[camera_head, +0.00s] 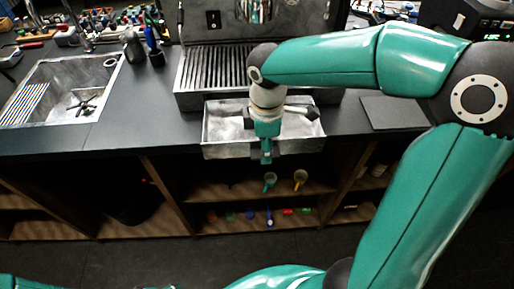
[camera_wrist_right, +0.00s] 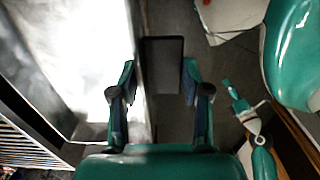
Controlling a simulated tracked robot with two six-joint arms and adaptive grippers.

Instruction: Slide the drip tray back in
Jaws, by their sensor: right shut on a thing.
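The drip tray (camera_head: 225,133) is a shallow, open metal box in front of the brewer (camera_head: 190,100), below its slatted grate (camera_head: 215,68). Its front part sticks out past the counter edge. My right gripper (camera_head: 266,155) reaches down to the middle of the tray's front wall and is shut on the tray there. In the right wrist view, the tray's bright inside (camera_wrist_right: 75,60) lies to the left. A dark block at its front (camera_wrist_right: 163,65) shows between my right fingers (camera_wrist_right: 161,95). My forearm and wrist hide part of the tray. My left gripper is not visible.
A sink (camera_head: 60,92) is at the left, with a bottle (camera_head: 132,45) near it. A dark flat mat (camera_head: 393,112) lies right of the tray. Shelves (camera_head: 205,190) below the counter hold small coloured items. The floor in front is clear.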

